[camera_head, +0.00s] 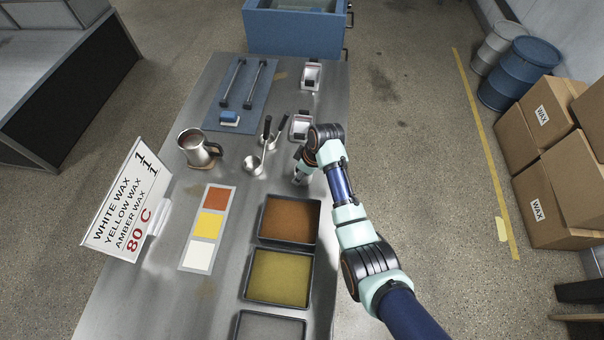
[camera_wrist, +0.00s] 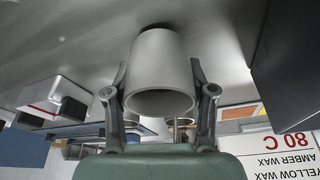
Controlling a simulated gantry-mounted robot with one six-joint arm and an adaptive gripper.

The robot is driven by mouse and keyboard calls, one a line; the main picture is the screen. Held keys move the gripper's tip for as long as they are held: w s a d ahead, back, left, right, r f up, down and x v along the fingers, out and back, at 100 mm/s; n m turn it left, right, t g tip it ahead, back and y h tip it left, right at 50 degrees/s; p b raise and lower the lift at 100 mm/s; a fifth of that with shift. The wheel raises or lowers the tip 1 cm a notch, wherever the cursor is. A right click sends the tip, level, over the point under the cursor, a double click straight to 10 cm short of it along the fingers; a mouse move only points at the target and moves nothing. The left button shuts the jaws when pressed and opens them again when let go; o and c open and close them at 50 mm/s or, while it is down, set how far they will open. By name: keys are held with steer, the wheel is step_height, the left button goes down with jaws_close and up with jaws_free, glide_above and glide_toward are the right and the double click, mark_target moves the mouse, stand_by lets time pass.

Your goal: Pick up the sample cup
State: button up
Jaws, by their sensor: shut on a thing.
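The sample cup (camera_wrist: 160,62), plain grey with a round open mouth, fills the middle of the wrist view. My gripper (camera_wrist: 159,78) is shut on it, with one finger against each side of its wall. The cup's mouth faces the wrist camera, and its far end is close to the grey metal surface. I cannot tell whether it touches that surface. In the head view my gripper (camera_head: 300,178) is low over the metal table (camera_head: 225,270), above the amber tray, and the cup is mostly hidden by my wrist.
An amber tray (camera_head: 290,219) and a yellow tray (camera_head: 279,276) lie below my gripper. A white-and-dark device (camera_head: 301,127) is just behind.

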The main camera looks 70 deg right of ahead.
step_height(320, 180, up, 19)
steer(key=p, duration=0.3)
steer(key=shift+f, duration=0.15)
